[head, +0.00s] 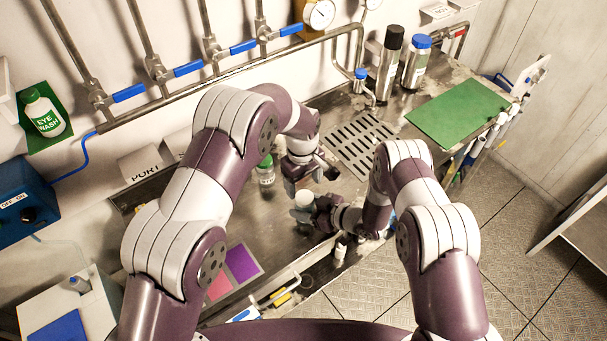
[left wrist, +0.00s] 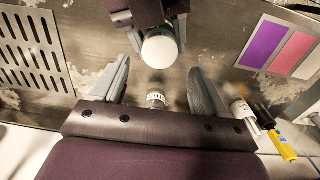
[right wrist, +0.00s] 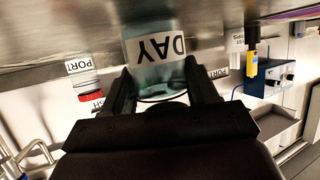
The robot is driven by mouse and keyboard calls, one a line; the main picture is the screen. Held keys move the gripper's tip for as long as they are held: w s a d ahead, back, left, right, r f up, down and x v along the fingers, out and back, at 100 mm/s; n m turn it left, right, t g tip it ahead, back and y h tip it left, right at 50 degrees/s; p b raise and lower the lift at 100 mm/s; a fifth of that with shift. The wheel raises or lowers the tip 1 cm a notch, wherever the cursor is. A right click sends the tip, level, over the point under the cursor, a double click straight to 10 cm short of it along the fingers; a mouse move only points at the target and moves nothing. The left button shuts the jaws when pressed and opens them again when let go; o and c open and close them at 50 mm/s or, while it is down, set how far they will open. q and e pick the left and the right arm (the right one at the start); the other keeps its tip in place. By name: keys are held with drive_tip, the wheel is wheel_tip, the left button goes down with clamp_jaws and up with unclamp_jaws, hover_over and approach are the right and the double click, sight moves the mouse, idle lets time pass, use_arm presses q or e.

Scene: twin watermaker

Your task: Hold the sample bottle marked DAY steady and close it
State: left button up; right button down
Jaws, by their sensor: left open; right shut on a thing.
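The sample bottle marked DAY (right wrist: 155,62) is clear, with a white label that appears upside down in the right wrist view. My right gripper (right wrist: 160,80) is shut around its body. A round white top (head: 304,198) shows at the right gripper in the head view and in the left wrist view (left wrist: 160,47); I cannot tell how firmly it sits. My left gripper (head: 311,179) is open. In the left wrist view its fingers (left wrist: 158,80) stand wide apart, with the white top just beyond them. The bottle's lower part is hidden in the head view.
A slotted drain (head: 360,143), a green mat (head: 458,112) and two tall bottles, one black-topped (head: 389,60) and one blue-topped (head: 416,63), lie toward the back right. Purple (head: 241,263) and pink cards are at the front left.

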sight(304, 197)
use_arm(q)
wheel_tip(304, 197, down, 5)
drive_tip(key=shift+d+f, duration=0.1)
idle(0.3)
drive_tip(key=c, duration=1.1)
drive_tip(key=m, duration=0.3)
drive_tip(key=o, duration=1.2)
drive_tip(key=shift+c, duration=0.2)
